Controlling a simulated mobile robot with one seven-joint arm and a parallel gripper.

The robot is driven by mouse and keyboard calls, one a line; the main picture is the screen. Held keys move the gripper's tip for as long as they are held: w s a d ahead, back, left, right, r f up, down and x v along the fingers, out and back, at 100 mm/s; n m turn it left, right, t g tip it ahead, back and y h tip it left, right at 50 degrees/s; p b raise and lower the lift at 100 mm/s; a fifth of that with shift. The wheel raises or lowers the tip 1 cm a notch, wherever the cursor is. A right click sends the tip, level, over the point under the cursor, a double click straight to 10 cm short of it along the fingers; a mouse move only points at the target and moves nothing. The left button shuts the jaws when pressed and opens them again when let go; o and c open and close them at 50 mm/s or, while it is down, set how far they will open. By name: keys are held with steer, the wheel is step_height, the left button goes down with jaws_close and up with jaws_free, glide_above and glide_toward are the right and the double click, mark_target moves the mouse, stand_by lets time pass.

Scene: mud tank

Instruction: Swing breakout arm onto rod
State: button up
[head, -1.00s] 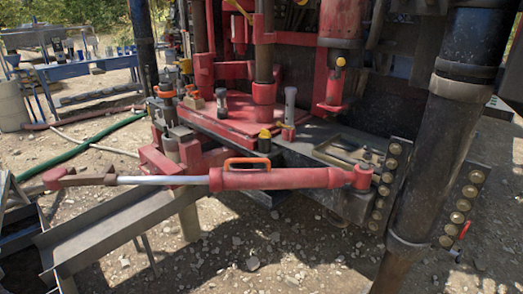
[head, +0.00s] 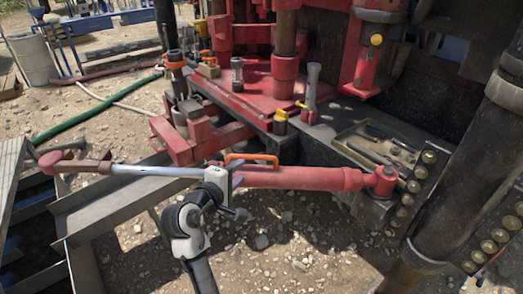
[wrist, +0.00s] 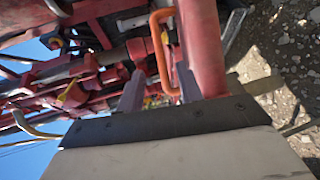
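The breakout arm (head: 310,178) is a red cylinder with a silver shaft, lying roughly level across the head view. It pivots at a red joint on the right, and its rusty hooked end (head: 62,163) points left, apart from the rod. An orange handle (head: 252,157) sits on top of the cylinder. The brown upright rod (head: 287,36) stands behind, in a red collar on the rig. My gripper (head: 231,180) is at the cylinder's left end, by the handle. In the wrist view its fingers (wrist: 158,92) are apart, with the handle (wrist: 156,45) showing between and beyond them. Contact is unclear.
A red deck (head: 250,92) with upright tools stands behind the arm. A tool tray (head: 375,140) lies at the right, near a thick dark post (head: 450,180). A grey metal channel (head: 115,212) runs below the hooked end. Gravel ground lies in front.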

mark_target(254, 159)
steer(key=p+x, duration=0.2)
steer(key=x, duration=1)
steer(key=shift+w, duration=0.25)
jaws_close()
